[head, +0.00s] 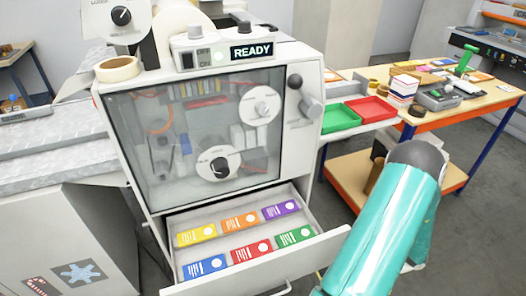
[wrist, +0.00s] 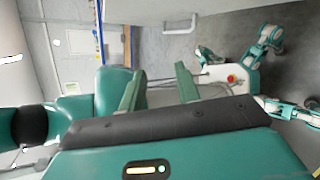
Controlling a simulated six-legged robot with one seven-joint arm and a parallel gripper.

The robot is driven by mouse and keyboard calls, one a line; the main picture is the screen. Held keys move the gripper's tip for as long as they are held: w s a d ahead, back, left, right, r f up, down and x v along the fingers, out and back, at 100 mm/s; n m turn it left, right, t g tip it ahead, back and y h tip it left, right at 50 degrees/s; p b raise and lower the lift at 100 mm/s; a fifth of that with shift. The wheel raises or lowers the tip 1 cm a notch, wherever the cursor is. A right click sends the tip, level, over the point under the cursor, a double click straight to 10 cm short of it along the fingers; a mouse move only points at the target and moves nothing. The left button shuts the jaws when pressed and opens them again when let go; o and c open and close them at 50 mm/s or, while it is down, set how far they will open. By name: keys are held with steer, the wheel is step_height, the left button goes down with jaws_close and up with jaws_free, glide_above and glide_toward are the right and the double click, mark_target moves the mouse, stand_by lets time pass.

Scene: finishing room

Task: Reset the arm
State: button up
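My teal arm (head: 385,235) rises at the lower right of the head view, with a dark grey rounded joint at its top. It covers part of the workbench's lower shelf and the floor. My gripper is not clearly visible in the head view. In the wrist view, the two green fingers of my gripper (wrist: 160,85) stand apart with nothing visible between them. Beyond the fingers, my own white body and teal legs show over the grey floor.
A white machine (head: 305,50) reading READY stands at centre. Its open drawer (head: 325,245) holds several coloured packets and juts toward my arm. Grey floor (head: 490,200) is clear at far right.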

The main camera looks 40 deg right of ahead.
steer(key=w+a+r+n+g+h, duration=0.35)
steer(key=w+a+r+n, duration=0.25)
steer(key=w+r+n, duration=0.3)
steer(key=w+a+r+n+g+h, duration=0.2)
steer(key=w+a+r+n+g, duration=0.25)
steer(key=w+r+n, duration=0.45)
steer(key=s+a+r+n+t+h, duration=0.2)
steer(key=a+r+n+t+h, duration=0.3)
steer(key=a+r+n, duration=1.3)
steer(key=shift+s+a+n+t+h, duration=0.2)
steer(key=shift+a+n+t+h, duration=0.25)
steer(key=shift+a+n, duration=0.55)
steer(key=shift+d, duration=0.1)
